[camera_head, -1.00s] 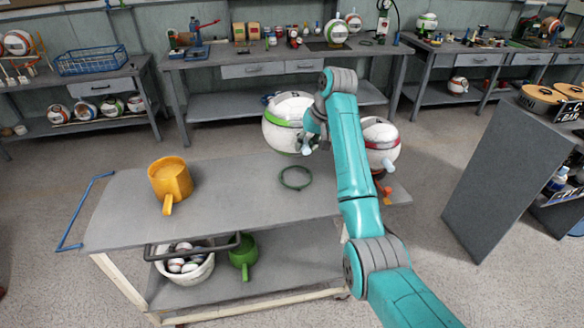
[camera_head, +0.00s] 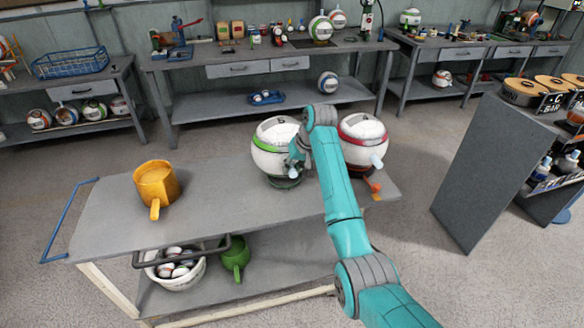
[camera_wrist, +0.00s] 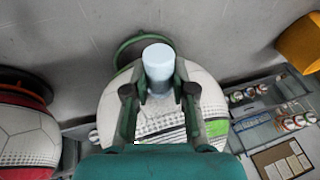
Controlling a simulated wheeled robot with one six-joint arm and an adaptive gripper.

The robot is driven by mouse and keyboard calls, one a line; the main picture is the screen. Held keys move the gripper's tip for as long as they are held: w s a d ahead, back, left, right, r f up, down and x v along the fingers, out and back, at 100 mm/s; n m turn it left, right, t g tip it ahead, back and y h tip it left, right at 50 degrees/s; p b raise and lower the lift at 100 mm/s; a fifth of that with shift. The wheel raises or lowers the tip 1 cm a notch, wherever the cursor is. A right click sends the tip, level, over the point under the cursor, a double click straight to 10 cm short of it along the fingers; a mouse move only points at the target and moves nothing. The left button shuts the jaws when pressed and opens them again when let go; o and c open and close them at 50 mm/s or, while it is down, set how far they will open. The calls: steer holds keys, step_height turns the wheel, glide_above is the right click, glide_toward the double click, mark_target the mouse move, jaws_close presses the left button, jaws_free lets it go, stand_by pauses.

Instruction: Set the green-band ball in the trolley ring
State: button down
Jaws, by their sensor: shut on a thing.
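The white green-band ball (camera_head: 272,150) is over the trolley top (camera_head: 222,185), at the green ring (camera_head: 287,183), which shows only in part below it. I cannot tell if the ball rests on the ring or hangs just above. My gripper (camera_head: 299,152) is at the ball's right side. In the wrist view my gripper (camera_wrist: 160,95) is shut on the ball's pale blue knob (camera_wrist: 158,62); the ball (camera_wrist: 165,120) lies behind the fingers, and part of the ring (camera_wrist: 128,45) shows past its edge.
A red-band ball (camera_head: 362,132) with a pale knob stands close to the right of my gripper. An orange mug (camera_head: 155,184) stands on the trolley's left. A basket of balls (camera_head: 180,275) and a green mug (camera_head: 236,258) are on the lower shelf. The trolley's middle is clear.

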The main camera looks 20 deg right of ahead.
stand_by(0.3)
steer(key=c, duration=1)
jaws_free()
steer(key=shift+f, duration=0.1)
steer(key=shift+o, duration=0.2)
steer(key=v, duration=1.2)
